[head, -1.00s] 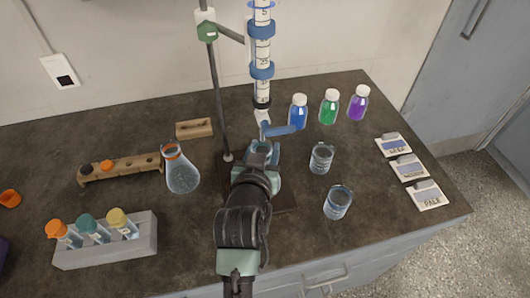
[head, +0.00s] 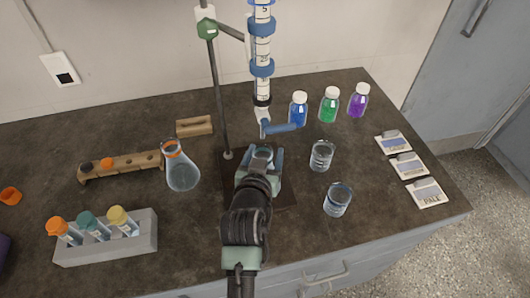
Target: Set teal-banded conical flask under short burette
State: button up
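A burette (head: 262,48) with blue clamps and a blue stopcock (head: 280,128) hangs from a stand at the back. Its top is cut off by the picture's edge, and no second burette shows. My gripper (head: 263,158) is low over the dark stand base, just in front of and below the burette tip. Its two fingers stand apart on either side of a glass flask's mouth (head: 262,152). My gripper and wrist hide most of this flask, and I cannot make out its band. Another conical flask (head: 183,173), with an orange band, stands to the left.
The stand rod (head: 220,100) rises just left of my gripper. Two glass beakers (head: 321,156) (head: 337,200) stand to the right, with capped bottles (head: 330,106) behind. A grey rack (head: 105,250) and a wooden rack (head: 125,167) are left. Label cards (head: 408,167) lie far right.

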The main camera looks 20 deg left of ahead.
jog(key=shift+o, duration=0.3)
jog(key=shift+s+r, duration=0.1)
jog(key=shift+r, duration=0.1)
jog(key=v, duration=1.1)
jog(key=shift+s, duration=0.4)
jog(key=shift+r, duration=0.1)
